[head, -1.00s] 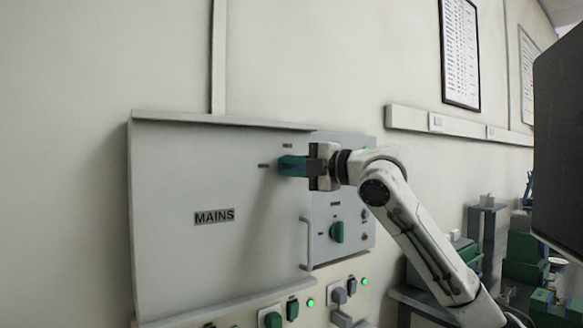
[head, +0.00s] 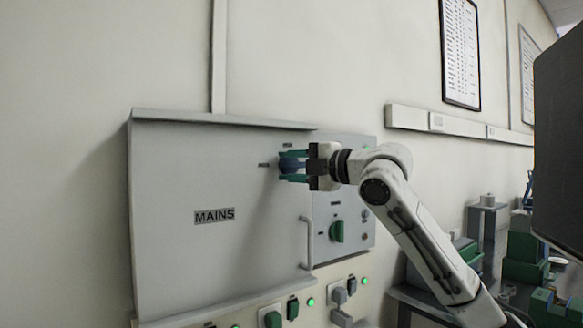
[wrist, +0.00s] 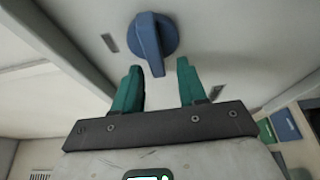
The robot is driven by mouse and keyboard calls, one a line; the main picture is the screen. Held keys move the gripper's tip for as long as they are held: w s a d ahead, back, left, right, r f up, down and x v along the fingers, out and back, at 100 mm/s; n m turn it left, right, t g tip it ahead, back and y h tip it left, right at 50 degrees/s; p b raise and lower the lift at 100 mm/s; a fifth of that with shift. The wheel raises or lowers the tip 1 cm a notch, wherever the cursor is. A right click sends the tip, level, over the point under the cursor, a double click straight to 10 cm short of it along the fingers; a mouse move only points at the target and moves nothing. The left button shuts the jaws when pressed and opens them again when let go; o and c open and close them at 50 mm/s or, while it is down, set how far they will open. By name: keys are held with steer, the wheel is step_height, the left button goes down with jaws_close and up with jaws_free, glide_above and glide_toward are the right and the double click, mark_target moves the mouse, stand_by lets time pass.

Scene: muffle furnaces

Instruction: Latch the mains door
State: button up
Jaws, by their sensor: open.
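The mains door (head: 190,255) is a large grey panel labelled MAINS on the wall in the head view. It looks closed, with an upright handle (head: 307,243) at its right edge. A blue latch knob (head: 290,162) sits near its upper right corner. In the wrist view the knob (wrist: 152,38) is round with a raised bar pointing down toward my gripper. My gripper (head: 292,166) has green fingers, open around the knob in the head view. In the wrist view the fingers (wrist: 160,85) are apart, with the bar's end between and just beyond their tips. Contact cannot be told.
Right of the door is a grey panel with a green knob (head: 337,231). Below are green switches (head: 272,319), sockets and lit green lamps. A dark slab (head: 560,140) stands at the far right. Benches with green boxes (head: 526,248) are at the lower right.

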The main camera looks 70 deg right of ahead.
steer(key=s+a, duration=0.1)
steer(key=s, duration=0.9)
steer(key=shift+s+a+b, duration=0.3)
stand_by(0.4)
